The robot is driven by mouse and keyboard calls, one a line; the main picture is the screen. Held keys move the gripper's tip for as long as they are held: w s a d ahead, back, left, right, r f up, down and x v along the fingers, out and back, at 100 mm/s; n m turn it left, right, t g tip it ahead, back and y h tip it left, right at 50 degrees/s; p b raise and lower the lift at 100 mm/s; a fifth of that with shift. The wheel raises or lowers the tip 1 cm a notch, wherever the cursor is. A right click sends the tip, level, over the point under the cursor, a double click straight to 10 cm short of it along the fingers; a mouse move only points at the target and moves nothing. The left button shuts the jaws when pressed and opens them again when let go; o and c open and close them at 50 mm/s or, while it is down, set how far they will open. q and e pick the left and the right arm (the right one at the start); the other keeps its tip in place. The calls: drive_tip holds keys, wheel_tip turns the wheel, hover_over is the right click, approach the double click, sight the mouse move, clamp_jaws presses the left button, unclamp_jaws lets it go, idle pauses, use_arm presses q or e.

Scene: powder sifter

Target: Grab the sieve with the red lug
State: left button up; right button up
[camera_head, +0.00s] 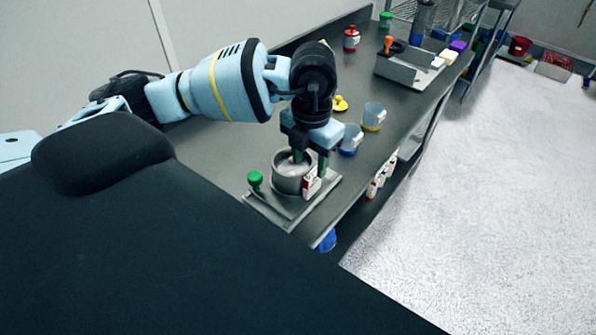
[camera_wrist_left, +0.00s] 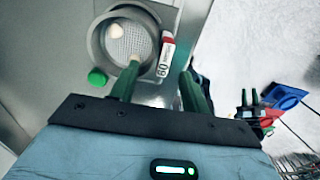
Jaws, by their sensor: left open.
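The sieve (camera_head: 284,185) is a round grey metal cup with a mesh floor. It stands on a flat metal plate, and a pale lump lies inside it in the left wrist view (camera_wrist_left: 104,52). Its lug (camera_head: 311,183), white and red and marked 60, is on the rim's right side and shows clearly in the left wrist view (camera_wrist_left: 166,56). My left gripper (camera_head: 310,166) is open above the sieve. One green finger is over the bowl and the other is outside, past the lug. I cannot tell whether either finger touches.
A green-capped jar (camera_head: 254,180) stands left of the sieve on the plate (camera_head: 289,216). Blue (camera_head: 351,140) and yellow-based (camera_head: 373,117) clear cups stand behind the gripper. A yellow item (camera_head: 340,103) lies farther back. The bench's right edge is close.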

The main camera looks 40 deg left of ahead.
sight(312, 172)
use_arm(q)
drive_tip(key=shift+w+d+f, duration=0.1)
drive_tip(key=shift+w+f, duration=0.1)
drive_tip(key=shift+f, duration=0.95)
drive_tip(key=shift+w+f, duration=0.15)
drive_tip(key=shift+f, duration=1)
clamp_jaws()
